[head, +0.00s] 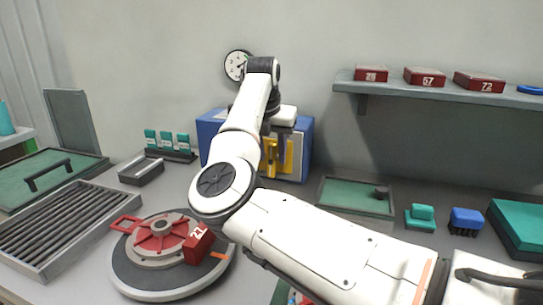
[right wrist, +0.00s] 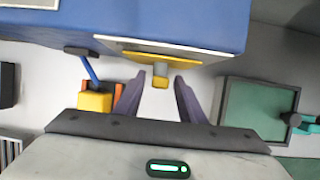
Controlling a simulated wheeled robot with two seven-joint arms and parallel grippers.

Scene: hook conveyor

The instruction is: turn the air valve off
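A blue box (head: 305,135) with a yellow front stands against the back wall, partly hidden by my right arm. In the right wrist view the blue box (right wrist: 150,18) fills the top. A small yellow and grey knob (right wrist: 160,74) projects from its yellow edge, between my fingertips and apart from both. My right gripper (right wrist: 160,82) is open and empty. A yellow block (right wrist: 95,102) with a blue lever (right wrist: 91,71) lies left of the fingers. I cannot tell for sure which part is the air valve. My left gripper is not in view.
A round gauge (head: 238,65) hangs on the wall. A turntable with a red fixture (head: 160,235) and a red block (head: 198,243) sits at front left. A roller tray (head: 50,230) is farther left. A shelf (head: 450,92) with red blocks hangs at right. A green tray (head: 355,197) lies right of the box.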

